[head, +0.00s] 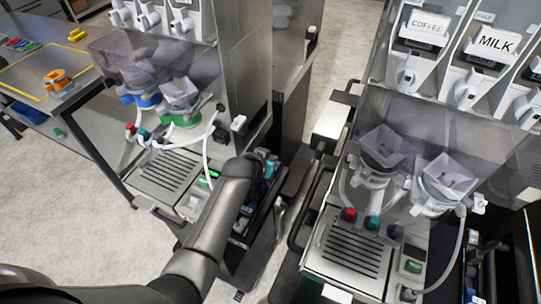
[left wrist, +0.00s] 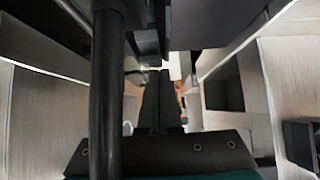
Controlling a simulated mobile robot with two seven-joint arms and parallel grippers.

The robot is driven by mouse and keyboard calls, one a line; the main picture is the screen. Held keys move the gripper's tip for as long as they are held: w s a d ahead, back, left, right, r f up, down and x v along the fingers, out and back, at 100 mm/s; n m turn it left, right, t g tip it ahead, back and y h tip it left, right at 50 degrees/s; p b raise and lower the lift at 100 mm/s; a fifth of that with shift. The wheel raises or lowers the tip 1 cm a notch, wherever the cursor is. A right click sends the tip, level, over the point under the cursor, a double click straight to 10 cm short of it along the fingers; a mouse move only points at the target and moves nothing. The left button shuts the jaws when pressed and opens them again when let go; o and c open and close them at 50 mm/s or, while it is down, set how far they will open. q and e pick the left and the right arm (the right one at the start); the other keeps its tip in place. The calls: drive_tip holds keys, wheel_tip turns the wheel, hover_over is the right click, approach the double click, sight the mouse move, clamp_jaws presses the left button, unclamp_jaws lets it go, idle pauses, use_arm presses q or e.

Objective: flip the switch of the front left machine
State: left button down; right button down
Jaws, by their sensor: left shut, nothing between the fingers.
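The left machine (head: 168,172) has two clear hoppers with blue and green collars above a slotted drip tray. A green switch (head: 209,176) sits on its front panel, right of the tray; its position is too small to read. My left arm reaches past the panel's right side. My left gripper (head: 268,165) is beside the machine's right side, mostly hidden behind my own arm in the head view. In the left wrist view its dark fingers (left wrist: 159,88) are together and empty, between pale walls. The switch cannot be made out in that view. My right gripper is not in view.
A second machine (head: 350,245) stands at right, with its own green switch (head: 413,266) and dispensers labelled COFFEE and MILK. A narrow gap with dark frames lies between the machines. A table with an orange-collared part (head: 58,80) is at far left. Floor is clear at lower left.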

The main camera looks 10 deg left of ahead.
use_arm(q)
drive_tip(key=shift+s, duration=0.15)
drive_tip(key=shift+s+a+p, duration=0.1)
drive_tip(key=shift+s+p, duration=0.2)
drive_tip(key=shift+s, duration=0.05)
drive_tip(key=shift+s+f, duration=0.3)
drive_tip(key=shift+s, duration=0.1)
